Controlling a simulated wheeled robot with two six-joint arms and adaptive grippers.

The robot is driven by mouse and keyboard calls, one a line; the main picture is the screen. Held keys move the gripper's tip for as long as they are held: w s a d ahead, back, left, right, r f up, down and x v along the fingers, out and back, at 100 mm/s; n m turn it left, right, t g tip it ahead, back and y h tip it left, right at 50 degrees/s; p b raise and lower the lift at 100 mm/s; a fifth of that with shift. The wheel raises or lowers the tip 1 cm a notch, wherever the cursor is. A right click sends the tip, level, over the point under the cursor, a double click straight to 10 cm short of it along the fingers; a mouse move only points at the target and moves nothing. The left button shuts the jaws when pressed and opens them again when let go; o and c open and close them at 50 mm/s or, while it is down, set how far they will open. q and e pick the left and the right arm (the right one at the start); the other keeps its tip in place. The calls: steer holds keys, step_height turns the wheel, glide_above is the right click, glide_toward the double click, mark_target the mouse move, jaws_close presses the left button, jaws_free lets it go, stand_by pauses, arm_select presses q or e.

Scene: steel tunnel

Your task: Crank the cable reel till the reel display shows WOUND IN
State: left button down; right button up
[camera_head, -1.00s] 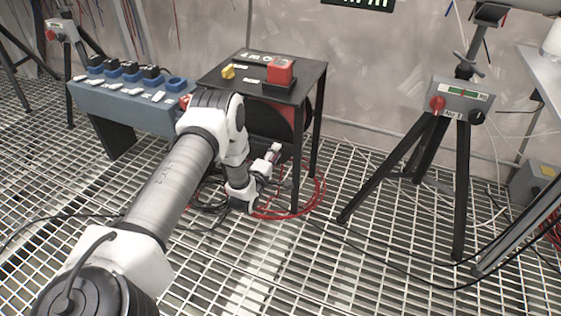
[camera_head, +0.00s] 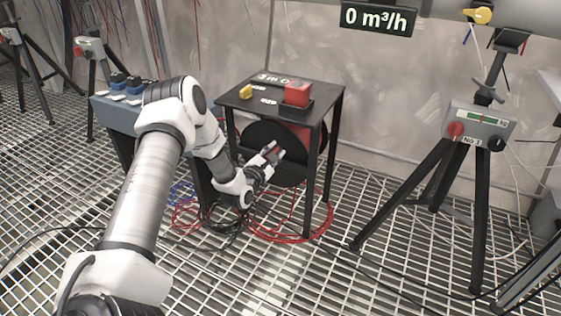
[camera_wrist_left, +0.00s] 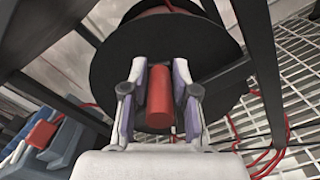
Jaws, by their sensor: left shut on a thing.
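The cable reel (camera_head: 262,136), a black disc with red cable behind it, sits under a small black table (camera_head: 328,93). It fills the upper part of the left wrist view (camera_wrist_left: 215,65). My left gripper (camera_head: 271,156) is in front of the disc. In the left wrist view its fingers (camera_wrist_left: 159,92) are shut on the red crank handle (camera_wrist_left: 159,110). A small white-lettered sign or display (camera_head: 273,78) stands at the table's back edge; its text is too small to read surely. My right gripper is out of view.
A red block (camera_head: 298,93) and a yellow knob (camera_head: 246,91) are on the table top. Red cable (camera_head: 290,236) lies coiled on the grating by the table legs. A tripod with a control box (camera_head: 479,134) stands right. A wall display (camera_head: 377,18) reads 0 m³/h.

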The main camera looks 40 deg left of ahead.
arm_select(q)
steer(key=shift+s+a+r+n+b, duration=0.15)
steer(key=shift+a+n+b, duration=0.1)
steer(key=shift+a+n, duration=0.25)
steer(key=shift+s+a+r+n+b, duration=0.1)
steer(key=shift+a+r+n+b, duration=0.15)
steer(key=shift+a+n, duration=0.3)
steer(key=shift+s+a+r+n+b, duration=0.1)
steer(key=shift+a+n+b, duration=0.25)
steer(key=shift+n, duration=0.3)
steer(key=c, duration=1)
jaws_free()
steer(key=shift+a+f, duration=0.1)
steer(key=v, duration=1.2)
